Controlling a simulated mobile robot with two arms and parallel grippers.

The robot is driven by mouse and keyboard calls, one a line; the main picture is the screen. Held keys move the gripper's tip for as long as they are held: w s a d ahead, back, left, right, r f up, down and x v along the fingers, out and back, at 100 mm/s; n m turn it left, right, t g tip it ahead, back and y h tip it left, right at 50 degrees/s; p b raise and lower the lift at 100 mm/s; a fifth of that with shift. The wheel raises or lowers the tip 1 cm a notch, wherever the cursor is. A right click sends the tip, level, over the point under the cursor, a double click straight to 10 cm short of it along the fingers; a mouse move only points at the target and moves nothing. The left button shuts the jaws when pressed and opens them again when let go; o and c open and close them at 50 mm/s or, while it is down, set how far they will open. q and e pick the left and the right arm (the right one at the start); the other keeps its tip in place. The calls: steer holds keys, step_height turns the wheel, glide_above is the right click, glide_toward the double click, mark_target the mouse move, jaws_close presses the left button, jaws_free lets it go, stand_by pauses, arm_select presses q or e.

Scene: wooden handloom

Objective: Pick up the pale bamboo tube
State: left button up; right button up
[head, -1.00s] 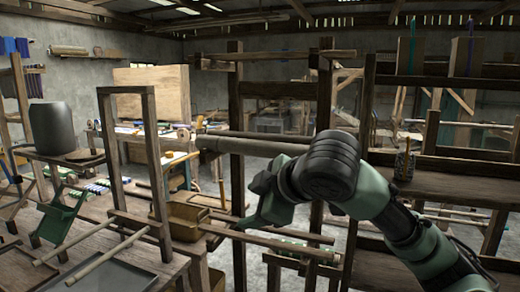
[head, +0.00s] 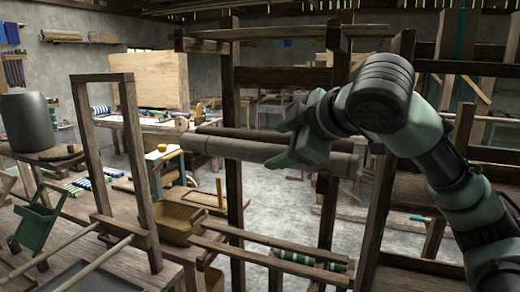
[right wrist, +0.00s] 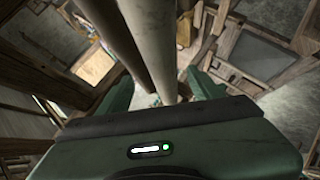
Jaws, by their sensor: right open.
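A long, thick, pale grey-brown tube (head: 232,149), which looks like the bamboo tube, lies level across the loom's uprights in the head view. A second, darker bar (head: 225,132) runs close behind it. My right gripper (head: 287,148) is at the tube's right half, its green fingers overlapping it in the picture. In the right wrist view the pale tube (right wrist: 157,45) runs between the spread fingers of the gripper (right wrist: 160,90), with another bar beside it. The jaws are open; contact with the tube cannot be told. My left gripper is not in view.
Wooden loom uprights (head: 234,215) stand close around the tube. Lower rails (head: 262,256) cross below it. At left are a wooden frame (head: 82,150), a dark pot (head: 28,122) and a green stand (head: 38,225). A tan box (head: 180,222) sits below.

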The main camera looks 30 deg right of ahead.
mark_target(269, 150)
steer(key=shift+w+a+f+p, duration=0.3)
steer(key=shift+w+a+p, duration=0.05)
steer(key=shift+w+p, duration=0.1)
steer(key=p+x, duration=0.1)
steer(key=x, duration=0.3)
steer(key=shift+f, duration=0.1)
steer(key=shift+w+d+f, duration=0.1)
steer(key=shift+w+f, duration=0.1)
steer(key=shift+w, duration=0.1)
steer(key=shift+s, duration=0.1)
steer(key=shift+c, duration=0.9)
steer(key=c, duration=1)
jaws_close()
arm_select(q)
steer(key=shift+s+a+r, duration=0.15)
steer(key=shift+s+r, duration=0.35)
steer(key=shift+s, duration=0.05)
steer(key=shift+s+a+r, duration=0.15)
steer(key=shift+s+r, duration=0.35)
arm_select(e)
steer(key=shift+r, duration=0.1)
